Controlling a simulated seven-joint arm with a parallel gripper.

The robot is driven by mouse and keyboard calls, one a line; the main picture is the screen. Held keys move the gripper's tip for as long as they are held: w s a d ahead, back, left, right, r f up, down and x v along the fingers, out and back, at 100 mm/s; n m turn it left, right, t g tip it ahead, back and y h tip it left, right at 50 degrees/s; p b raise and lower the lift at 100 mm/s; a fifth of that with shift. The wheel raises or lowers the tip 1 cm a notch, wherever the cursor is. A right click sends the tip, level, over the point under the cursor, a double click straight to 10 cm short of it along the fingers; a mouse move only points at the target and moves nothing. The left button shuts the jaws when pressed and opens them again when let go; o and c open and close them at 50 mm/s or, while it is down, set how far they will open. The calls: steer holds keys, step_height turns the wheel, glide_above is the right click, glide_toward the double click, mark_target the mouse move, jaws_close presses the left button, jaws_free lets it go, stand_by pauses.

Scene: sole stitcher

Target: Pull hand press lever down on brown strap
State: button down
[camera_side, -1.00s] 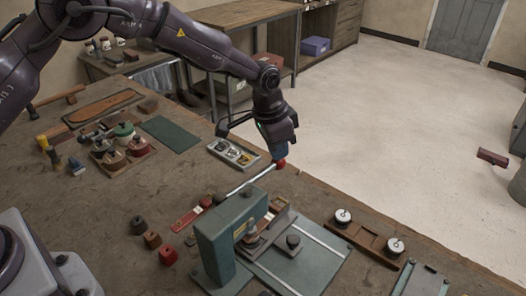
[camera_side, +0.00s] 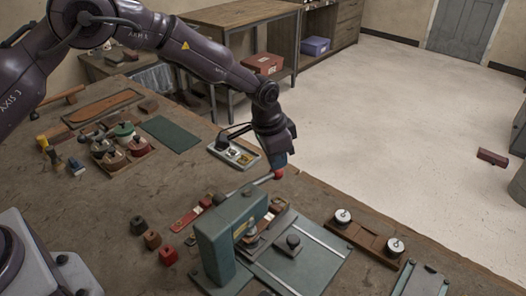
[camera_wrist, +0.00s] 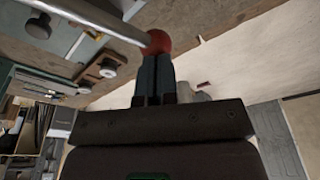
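The green hand press (camera_side: 218,240) stands on the bench, and its metal lever (camera_side: 245,188) slants up to the right, ending in a red knob (camera_side: 278,174). My gripper (camera_side: 281,163) is just above the knob. In the wrist view the two fingers (camera_wrist: 153,78) are close together, with their tips against the red knob (camera_wrist: 156,42); they do not wrap around it. A brown strap-like piece (camera_side: 266,224) shows beside the press head, partly hidden by the press. I cannot tell exactly how it lies under the head.
A grey plate with rails (camera_side: 305,262) lies right of the press. A wooden holder with white spools (camera_side: 367,235) stands farther right. A small tray (camera_side: 233,153) is behind the lever. Small blocks (camera_side: 152,239) and a red strap (camera_side: 188,219) lie left of the press.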

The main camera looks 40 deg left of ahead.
steer(key=shift+f, duration=0.2)
step_height(320, 180, up, 13)
steer(key=shift+s+r, duration=0.15)
stand_by(1.4)
steer(key=s+a+r+n+t, duration=0.1)
steer(key=s+a+r, duration=0.3)
steer(key=s, duration=0.6)
steer(key=s+a+r+n+t, duration=0.1)
steer(key=s+a+r+n, duration=0.2)
steer(key=s, duration=0.8)
steer(key=s+a+r+n+t+y, duration=0.1)
steer(key=s+a+r, duration=0.3)
steer(key=s, duration=0.7)
steer(key=a+n, duration=0.1)
steer(key=a, duration=0.1)
steer(key=shift+a+r+t, duration=0.3)
steer(key=shift+a+r, duration=0.05)
